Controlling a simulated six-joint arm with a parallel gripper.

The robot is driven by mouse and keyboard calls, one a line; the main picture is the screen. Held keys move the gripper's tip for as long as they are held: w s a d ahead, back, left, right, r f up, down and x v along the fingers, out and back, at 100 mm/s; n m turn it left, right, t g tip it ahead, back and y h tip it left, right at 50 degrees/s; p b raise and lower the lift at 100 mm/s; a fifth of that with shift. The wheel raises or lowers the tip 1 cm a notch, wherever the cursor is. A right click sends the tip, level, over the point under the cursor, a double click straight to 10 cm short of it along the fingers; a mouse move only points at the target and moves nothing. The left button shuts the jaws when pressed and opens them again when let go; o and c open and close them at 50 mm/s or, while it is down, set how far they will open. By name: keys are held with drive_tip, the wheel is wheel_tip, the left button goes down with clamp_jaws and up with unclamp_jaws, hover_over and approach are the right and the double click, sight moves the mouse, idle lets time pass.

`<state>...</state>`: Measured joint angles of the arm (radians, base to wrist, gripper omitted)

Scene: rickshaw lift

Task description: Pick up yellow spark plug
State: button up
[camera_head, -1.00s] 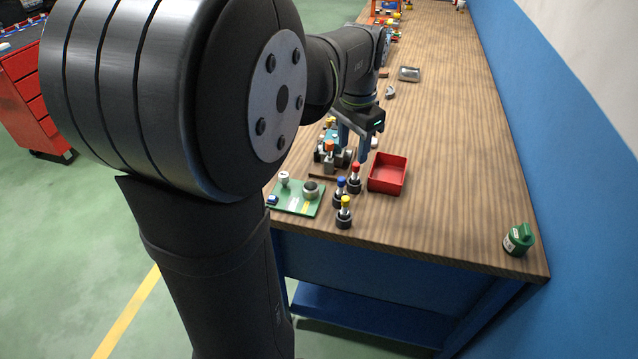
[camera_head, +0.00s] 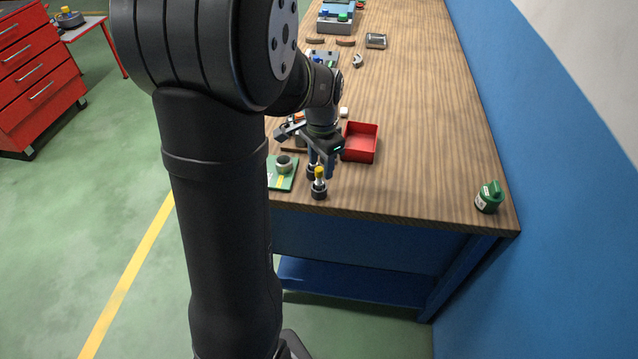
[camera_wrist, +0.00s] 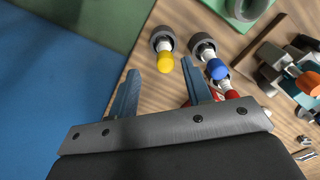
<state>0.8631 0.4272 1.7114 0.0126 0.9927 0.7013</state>
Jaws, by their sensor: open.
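My gripper (camera_wrist: 160,72) is open and empty, with one blue finger on each side of that gap. In the head view my gripper (camera_head: 320,160) is just behind the yellow plug, and its fingers partly hide the neighbouring plugs.
A red tray (camera_head: 360,142) is right of the gripper. A green board (camera_head: 282,172) with a round part lies left of the plugs. A green canister (camera_head: 489,197) stands at the right front corner. The bench between tray and canister is clear.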

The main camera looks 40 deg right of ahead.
sight(319, 168)
drive_tip(key=f, duration=0.5)
drive_tip(key=shift+w, duration=0.4)
drive_tip(key=shift+r, duration=0.1)
clamp_jaws()
